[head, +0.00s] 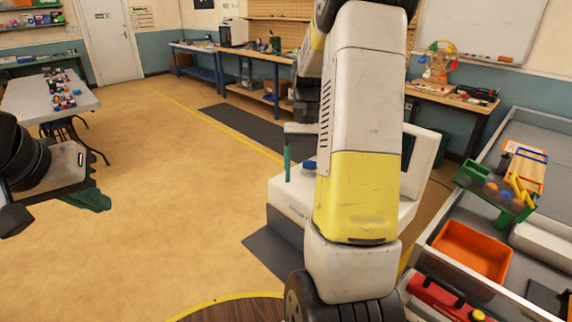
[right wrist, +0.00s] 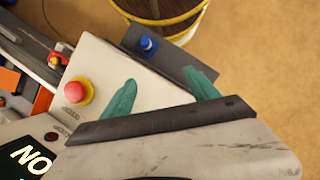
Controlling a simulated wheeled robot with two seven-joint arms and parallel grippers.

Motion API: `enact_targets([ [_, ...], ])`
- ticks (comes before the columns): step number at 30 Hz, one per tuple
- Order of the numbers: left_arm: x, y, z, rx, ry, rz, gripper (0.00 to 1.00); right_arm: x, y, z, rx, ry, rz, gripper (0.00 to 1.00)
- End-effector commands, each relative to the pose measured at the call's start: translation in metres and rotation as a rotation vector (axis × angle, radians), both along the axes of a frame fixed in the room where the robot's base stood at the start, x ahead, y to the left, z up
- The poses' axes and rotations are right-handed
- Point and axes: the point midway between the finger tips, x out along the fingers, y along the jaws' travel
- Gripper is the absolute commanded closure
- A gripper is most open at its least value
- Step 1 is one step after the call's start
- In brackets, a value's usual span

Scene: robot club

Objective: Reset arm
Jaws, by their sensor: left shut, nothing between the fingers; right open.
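My left gripper (head: 92,200) is at the left edge of the head view, its green fingers together with nothing between them, above open floor. My right arm crosses the middle of the head view and hides much behind it. In the right wrist view my right gripper (right wrist: 160,77) has two teal fingers spread apart and empty. It is above a white machine (head: 285,200) with a red button (right wrist: 78,91) on a yellow ring. Whether a finger touches the machine, I cannot tell.
At the right a grey bench holds an orange tray (head: 470,250), a red toolbox (head: 440,296) and a green rack (head: 494,186). A round wooden surface (head: 240,311) with yellow edging is at the bottom. A white table (head: 30,103) stands far left. The floor between is clear.

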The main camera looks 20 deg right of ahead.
Motion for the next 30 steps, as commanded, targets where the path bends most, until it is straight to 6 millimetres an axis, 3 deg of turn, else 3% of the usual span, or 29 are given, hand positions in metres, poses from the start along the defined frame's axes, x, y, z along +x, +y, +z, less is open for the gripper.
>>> enact_targets([
  [14, 0.000, 0.000, 0.000, 0.000, 0.000, 0.000, 1.00, -0.001, 0.004, 0.006, 0.002, -0.026, 0.010, 0.31],
  [20, 0.000, 0.000, 0.000, 0.000, 0.000, 0.000, 1.00, -0.018, 0.034, 0.046, 0.008, -0.213, 0.083, 0.31],
  [24, 0.000, 0.000, 0.000, 0.000, 0.000, 0.000, 1.00, -0.041, 0.063, 0.076, 0.011, -0.394, 0.162, 0.31],
  [30, 0.000, 0.000, 0.000, 0.000, 0.000, 0.000, 1.00, -0.079, 0.100, 0.106, 0.012, -0.652, 0.270, 0.31],
])
